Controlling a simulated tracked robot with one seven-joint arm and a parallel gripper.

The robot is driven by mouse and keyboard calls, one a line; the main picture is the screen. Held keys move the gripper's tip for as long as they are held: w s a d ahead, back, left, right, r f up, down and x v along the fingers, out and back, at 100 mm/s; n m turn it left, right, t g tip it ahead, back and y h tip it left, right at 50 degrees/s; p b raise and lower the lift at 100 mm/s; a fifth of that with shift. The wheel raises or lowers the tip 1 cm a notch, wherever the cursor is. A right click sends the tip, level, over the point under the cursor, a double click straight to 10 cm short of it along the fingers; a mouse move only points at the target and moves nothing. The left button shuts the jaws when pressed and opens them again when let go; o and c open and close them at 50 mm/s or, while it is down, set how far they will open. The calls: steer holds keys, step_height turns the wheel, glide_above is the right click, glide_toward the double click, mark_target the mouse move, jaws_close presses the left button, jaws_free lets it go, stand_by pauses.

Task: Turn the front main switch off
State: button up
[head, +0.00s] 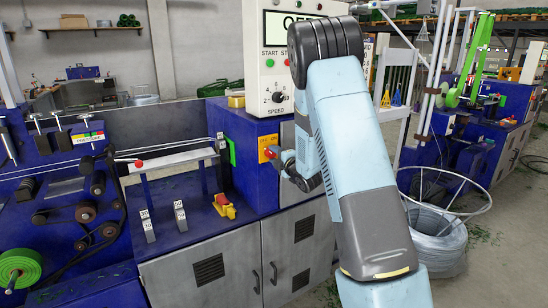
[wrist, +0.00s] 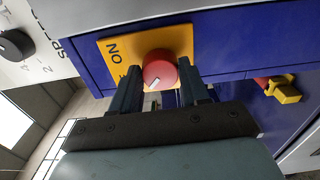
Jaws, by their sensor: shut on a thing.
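The front main switch is a round red knob (wrist: 160,70) on a yellow plate (wrist: 118,48) on a blue cabinet face. "ON" shows on the plate in the wrist view; the rest of its lettering is mostly hidden. A white mark shows on the knob, near its lower-left part in the wrist view. My gripper (wrist: 159,82) has a finger on each side of the knob and is shut on it. In the head view my gripper (head: 284,160) reaches the yellow plate (head: 264,142) from the right, and my arm hides part of the cabinet.
A white control panel (head: 268,75) with start and stop buttons, a black speed dial and a partly hidden display stands above the switch. A yellow and red fitting (head: 224,207) sits at the lower left. A wire coil (head: 437,240) stands on the floor at right.

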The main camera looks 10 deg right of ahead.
steer(key=o, duration=0.8)
steer(key=shift+a+f, duration=0.1)
steer(key=shift+f, duration=0.2)
steer(key=shift+c, duration=0.2)
steer(key=o, duration=0.3)
steer(key=shift+r, duration=0.15)
steer(key=v, duration=1.3)
steer(key=shift+s, duration=0.35)
